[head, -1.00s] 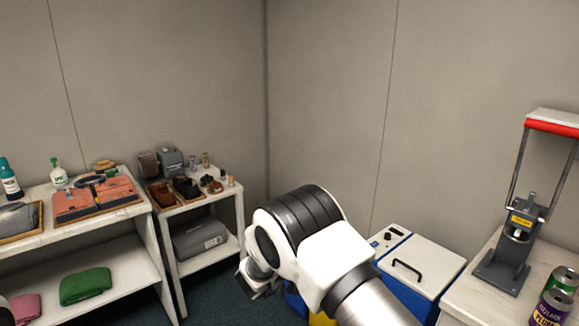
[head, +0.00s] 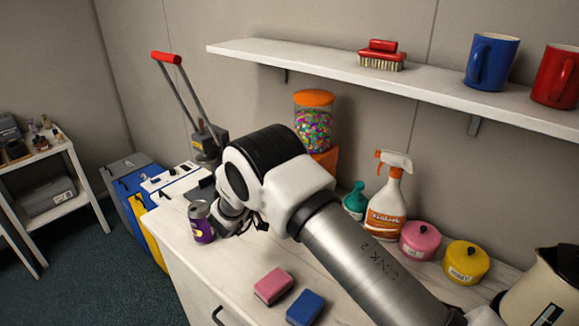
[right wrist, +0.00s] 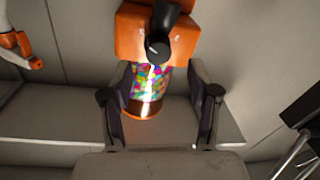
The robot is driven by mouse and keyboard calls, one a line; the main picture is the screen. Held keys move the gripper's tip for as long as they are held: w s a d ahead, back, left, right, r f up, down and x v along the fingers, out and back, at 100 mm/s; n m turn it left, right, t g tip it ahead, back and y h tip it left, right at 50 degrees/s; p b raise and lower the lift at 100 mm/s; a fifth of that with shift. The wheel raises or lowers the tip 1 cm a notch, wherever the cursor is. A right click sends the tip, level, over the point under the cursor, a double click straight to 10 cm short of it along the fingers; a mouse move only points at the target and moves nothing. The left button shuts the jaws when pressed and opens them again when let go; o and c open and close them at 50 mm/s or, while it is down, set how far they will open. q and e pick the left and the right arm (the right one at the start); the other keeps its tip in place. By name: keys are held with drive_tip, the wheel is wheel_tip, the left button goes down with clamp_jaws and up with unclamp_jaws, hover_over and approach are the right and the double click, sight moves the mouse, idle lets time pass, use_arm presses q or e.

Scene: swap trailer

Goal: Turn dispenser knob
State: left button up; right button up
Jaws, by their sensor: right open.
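The candy dispenser (head: 314,124) stands on the counter against the wall in the head view, with an orange lid, a clear jar of coloured candy and an orange base partly hidden by my right arm. The right wrist view shows it upside down, with its orange base (right wrist: 133,32) at the top. A black knob-like part (right wrist: 160,48) with a grey round end juts from that base. My right gripper (right wrist: 160,78) is open and empty, its fingers to either side of the candy jar. Contact cannot be told. My left gripper is not in view.
A purple can (head: 201,222) stands close to my right wrist. A spray bottle (head: 386,205), a teal bottle (head: 355,201), pink (head: 420,240) and yellow (head: 464,263) canisters and two sponges (head: 273,285) are on the counter. A wall shelf (head: 420,85) holds mugs and a brush.

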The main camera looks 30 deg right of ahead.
drive_tip(key=x, duration=0.3)
drive_tip(key=shift+w+d+p, duration=0.25)
drive_tip(key=shift+d+p, duration=0.1)
drive_tip(key=shift+s+d, duration=0.1)
drive_tip(key=shift+d, duration=0.05)
drive_tip(key=shift+c, duration=0.3)
drive_tip(key=shift+s+d, duration=0.1)
drive_tip(key=shift+d, duration=0.1)
drive_tip(key=c, duration=0.6)
clamp_jaws()
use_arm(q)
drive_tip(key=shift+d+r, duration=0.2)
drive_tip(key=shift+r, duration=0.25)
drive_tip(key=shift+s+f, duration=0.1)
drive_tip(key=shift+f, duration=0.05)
use_arm(e)
drive_tip(key=shift+f, duration=0.1)
